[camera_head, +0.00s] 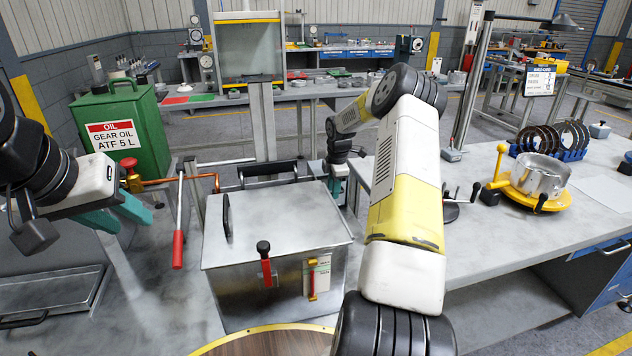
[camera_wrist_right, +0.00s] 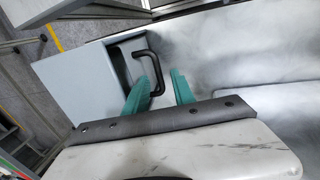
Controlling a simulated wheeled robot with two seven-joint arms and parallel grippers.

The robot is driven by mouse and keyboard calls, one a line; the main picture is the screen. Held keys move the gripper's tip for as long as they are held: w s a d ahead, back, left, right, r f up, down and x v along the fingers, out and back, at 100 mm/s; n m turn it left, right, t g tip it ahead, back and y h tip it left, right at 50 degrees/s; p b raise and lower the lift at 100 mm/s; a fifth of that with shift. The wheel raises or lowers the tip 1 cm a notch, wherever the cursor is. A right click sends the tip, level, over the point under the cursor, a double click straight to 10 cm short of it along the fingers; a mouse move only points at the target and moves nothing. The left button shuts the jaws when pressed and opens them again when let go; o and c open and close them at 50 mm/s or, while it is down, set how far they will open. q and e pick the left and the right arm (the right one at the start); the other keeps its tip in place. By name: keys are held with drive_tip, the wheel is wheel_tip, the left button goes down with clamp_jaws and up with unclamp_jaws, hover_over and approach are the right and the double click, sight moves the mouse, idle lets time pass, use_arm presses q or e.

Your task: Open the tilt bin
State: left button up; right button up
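A grey metal bin (camera_head: 228,278) with a flat lid stands in the middle of the head view. A black handle (camera_head: 227,217) is on the lid's left side, and a red lever with a black knob (camera_head: 265,262) is on its front. My right gripper (camera_head: 337,172) is beyond the bin's right rear corner, partly hidden. In the right wrist view my right gripper (camera_wrist_right: 160,88) is open, its teal fingers apart near a black handle (camera_wrist_right: 148,62) on a grey box; contact cannot be told. My left gripper (camera_head: 122,212) is open and empty left of the bin.
A green gear oil can (camera_head: 121,135) stands at the left back. A red-handled lever (camera_head: 178,245) hangs beside the bin. A yellow fixture with a metal cylinder (camera_head: 540,178) and a blue rack of rings (camera_head: 560,140) stand on the right table. My right arm crosses the middle.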

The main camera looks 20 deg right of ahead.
clamp_jaws()
idle(1.4)
